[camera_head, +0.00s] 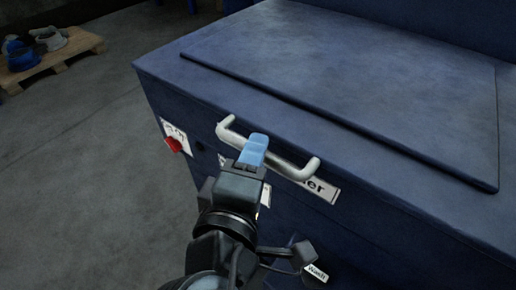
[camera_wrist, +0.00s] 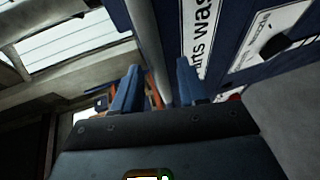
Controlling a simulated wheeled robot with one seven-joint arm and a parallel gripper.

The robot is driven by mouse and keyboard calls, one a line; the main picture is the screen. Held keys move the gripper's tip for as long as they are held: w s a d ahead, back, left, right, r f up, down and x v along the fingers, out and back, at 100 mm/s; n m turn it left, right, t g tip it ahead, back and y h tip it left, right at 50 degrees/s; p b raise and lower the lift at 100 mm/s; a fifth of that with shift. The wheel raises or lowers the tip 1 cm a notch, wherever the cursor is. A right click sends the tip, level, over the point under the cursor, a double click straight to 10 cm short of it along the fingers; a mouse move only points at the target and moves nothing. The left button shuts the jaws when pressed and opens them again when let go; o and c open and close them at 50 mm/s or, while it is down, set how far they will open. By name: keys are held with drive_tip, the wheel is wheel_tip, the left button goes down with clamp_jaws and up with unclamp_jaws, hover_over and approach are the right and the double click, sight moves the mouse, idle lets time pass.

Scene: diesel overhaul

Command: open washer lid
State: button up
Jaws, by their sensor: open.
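The washer is a dark blue box with a raised flat lid panel (camera_head: 370,85) on top; the lid lies flat and shut. A pale bar handle (camera_head: 293,168) is fixed near the washer's upper front edge. My gripper (camera_head: 257,146) is at the handle's middle, its blue finger covering part of the bar. In the wrist view, my gripper (camera_wrist: 157,75) has its two blue fingers apart, and the pale handle bar (camera_wrist: 148,45) runs between them. I cannot tell whether either finger touches the bar.
A red knob (camera_head: 173,144) sits on the washer's front, left of the handle. A label (camera_head: 322,189) lies behind and below the handle. A wooden pallet (camera_head: 50,62) with parts stands at the far left. The grey floor at left is clear.

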drive_tip(key=shift+x, duration=1.05)
clamp_jaws()
